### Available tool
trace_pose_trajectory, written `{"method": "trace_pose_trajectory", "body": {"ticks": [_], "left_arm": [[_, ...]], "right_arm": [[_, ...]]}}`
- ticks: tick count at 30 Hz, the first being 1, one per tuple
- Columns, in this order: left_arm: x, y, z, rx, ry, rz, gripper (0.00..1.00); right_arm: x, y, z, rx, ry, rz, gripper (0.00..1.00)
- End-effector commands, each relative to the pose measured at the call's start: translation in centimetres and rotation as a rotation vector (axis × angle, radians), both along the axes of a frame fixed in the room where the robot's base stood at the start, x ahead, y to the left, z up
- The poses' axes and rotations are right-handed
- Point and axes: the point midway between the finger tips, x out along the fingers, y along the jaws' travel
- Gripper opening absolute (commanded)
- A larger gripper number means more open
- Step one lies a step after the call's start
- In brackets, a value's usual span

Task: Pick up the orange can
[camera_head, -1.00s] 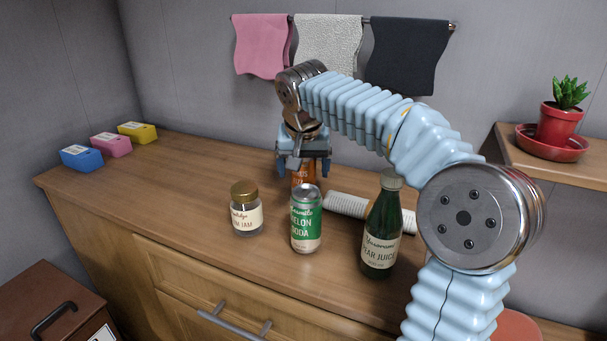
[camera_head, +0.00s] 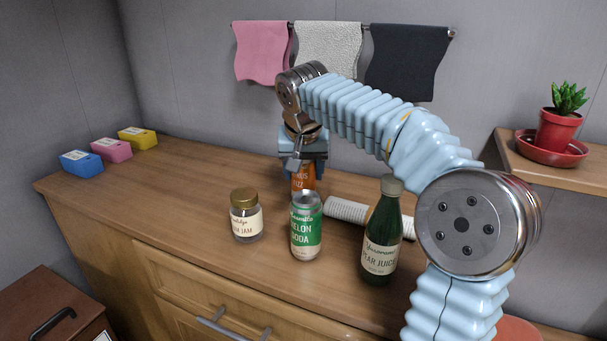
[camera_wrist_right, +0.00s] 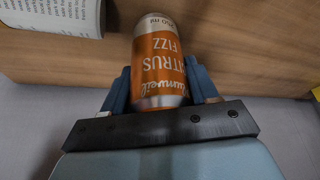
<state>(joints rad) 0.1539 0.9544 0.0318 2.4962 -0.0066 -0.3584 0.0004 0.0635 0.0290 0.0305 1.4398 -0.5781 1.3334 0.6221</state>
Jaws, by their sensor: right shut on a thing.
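The orange can (camera_head: 303,180) stands on the wooden counter behind the green melon soda can (camera_head: 306,232), which hides its lower part. My right gripper (camera_head: 303,163) reaches down over it from behind and is shut on it. In the right wrist view the orange can (camera_wrist_right: 160,62), labelled citrus fizz, sits between the two blue fingers of my right gripper (camera_wrist_right: 161,88), one on each side. Whether its base touches the counter is hidden. My left gripper is in neither view.
A gold-lidded jam jar (camera_head: 245,215) stands left of the soda can. Small boxes (camera_head: 110,149) sit far left. A potted plant (camera_head: 558,128) stands on the right shelf.

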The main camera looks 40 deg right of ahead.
Motion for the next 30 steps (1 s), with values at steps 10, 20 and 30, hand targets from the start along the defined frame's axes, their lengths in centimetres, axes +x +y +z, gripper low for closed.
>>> {"method": "trace_pose_trajectory", "body": {"ticks": [10,20,30], "left_arm": [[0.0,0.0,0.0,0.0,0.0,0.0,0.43],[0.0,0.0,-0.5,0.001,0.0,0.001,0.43],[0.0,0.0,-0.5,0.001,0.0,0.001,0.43]], "right_arm": [[-3.8,2.6,7.8,0.0,-0.009,0.004,0.31],[-9.9,6.4,11.1,-0.001,-0.002,0.002,0.31],[-11.8,7.6,12.1,0.001,-0.001,0.0,0.31]]}}
